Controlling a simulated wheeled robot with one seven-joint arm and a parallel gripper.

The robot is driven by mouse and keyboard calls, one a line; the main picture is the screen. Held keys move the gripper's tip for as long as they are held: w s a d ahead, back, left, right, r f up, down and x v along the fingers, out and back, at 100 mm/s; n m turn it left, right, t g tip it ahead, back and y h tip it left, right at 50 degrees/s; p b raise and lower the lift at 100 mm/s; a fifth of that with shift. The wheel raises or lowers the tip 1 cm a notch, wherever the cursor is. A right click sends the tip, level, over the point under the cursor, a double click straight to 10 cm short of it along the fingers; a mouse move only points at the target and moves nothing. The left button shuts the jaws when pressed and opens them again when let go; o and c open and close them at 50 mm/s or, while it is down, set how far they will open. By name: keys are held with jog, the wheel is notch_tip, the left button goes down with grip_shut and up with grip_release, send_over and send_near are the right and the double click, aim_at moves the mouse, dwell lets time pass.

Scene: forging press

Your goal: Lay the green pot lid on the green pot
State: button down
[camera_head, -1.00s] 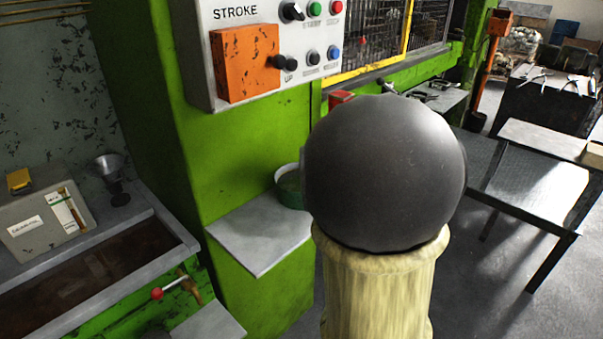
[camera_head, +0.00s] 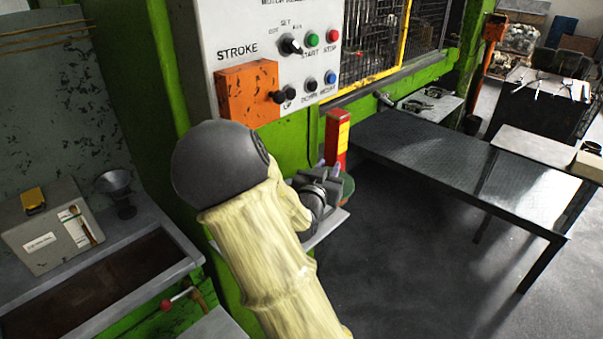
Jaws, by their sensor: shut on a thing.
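My gripper (camera_head: 322,188) is above the small grey shelf (camera_head: 328,229) on the green press, seen from behind and partly covered by my own arm. It is shut on the green pot lid (camera_head: 348,188), of which only a narrow green edge shows at the gripper's right. My gripper hides the rest of the lid. The green pot cannot be made out as a separate thing; the shelf area is largely behind my arm and gripper. Whether lid and pot touch cannot be told.
A red box with a yellow label (camera_head: 337,140) stands close behind my gripper. The control panel (camera_head: 335,60) with its orange box (camera_head: 247,95) is above. A dark table (camera_head: 440,165) is at right. A grey case (camera_head: 50,235) and funnel (camera_head: 117,190) are at left.

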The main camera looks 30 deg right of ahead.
jog(key=w+a+f+p, duration=0.1)
jog(key=w+a+f, duration=0.2)
jog(key=w, duration=0.5)
jog(key=shift+p, duration=0.3)
jog(key=f, duration=0.4)
jog(key=shift+w+p, duration=0.2)
jog(key=shift+p, duration=0.1)
jog(key=shift+f, duration=0.1)
